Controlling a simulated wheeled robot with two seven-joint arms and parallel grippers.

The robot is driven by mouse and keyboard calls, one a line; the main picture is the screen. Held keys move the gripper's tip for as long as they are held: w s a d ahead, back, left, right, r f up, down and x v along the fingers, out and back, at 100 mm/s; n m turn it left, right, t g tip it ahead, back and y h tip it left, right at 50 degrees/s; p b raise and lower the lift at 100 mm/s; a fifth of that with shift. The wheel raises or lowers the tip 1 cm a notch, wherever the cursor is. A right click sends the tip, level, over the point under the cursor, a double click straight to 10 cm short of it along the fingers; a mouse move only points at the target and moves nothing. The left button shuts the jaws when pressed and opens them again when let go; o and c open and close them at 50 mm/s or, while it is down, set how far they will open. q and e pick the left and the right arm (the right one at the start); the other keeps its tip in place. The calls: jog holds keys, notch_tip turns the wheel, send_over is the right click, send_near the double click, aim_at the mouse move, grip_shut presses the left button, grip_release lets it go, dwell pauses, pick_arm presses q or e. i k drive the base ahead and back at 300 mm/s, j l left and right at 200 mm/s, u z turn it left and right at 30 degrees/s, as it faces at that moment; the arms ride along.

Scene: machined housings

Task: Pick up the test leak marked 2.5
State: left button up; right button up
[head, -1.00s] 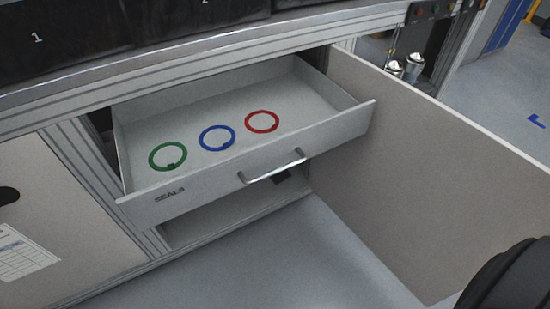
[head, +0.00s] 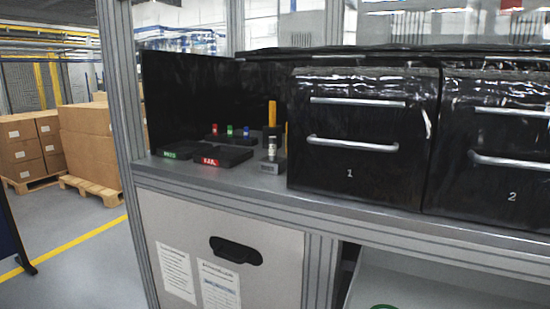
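No marking 2.5 can be read at this distance. A small silver cylinder (head: 272,148) stands upright on a grey block (head: 273,165) on the bench, left of the black box marked 1; I cannot tell whether it is a test leak. Behind the trays stand three small pieces with a red top (head: 215,128), a green top (head: 230,130) and a blue top (head: 246,132); their markings are too small to read. Neither of my grippers is in view.
A dark tray with a green label (head: 175,154) and one with a red label (head: 212,161) lie on the bench. Black boxes 1 (head: 350,155) and 2 (head: 490,185) fill its right. The drawer (head: 430,290) is open below, with a green ring (head: 383,307) partly showing.

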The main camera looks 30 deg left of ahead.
aim_at(273, 140)
jog(key=i+j, duration=0.15)
jog(key=j, duration=0.25)
jog(key=i+j, duration=0.15)
jog(key=j, duration=0.3)
jog(key=i+j+z, duration=0.1)
jog(key=j, duration=0.3)
jog(key=i+j, duration=0.15)
jog(key=j, duration=0.3)
jog(key=i+j, duration=0.1)
jog(key=j, duration=0.3)
jog(key=i+j, duration=0.15)
jog(key=j, duration=0.3)
jog(key=i+j+z, duration=0.1)
jog(key=j, duration=0.3)
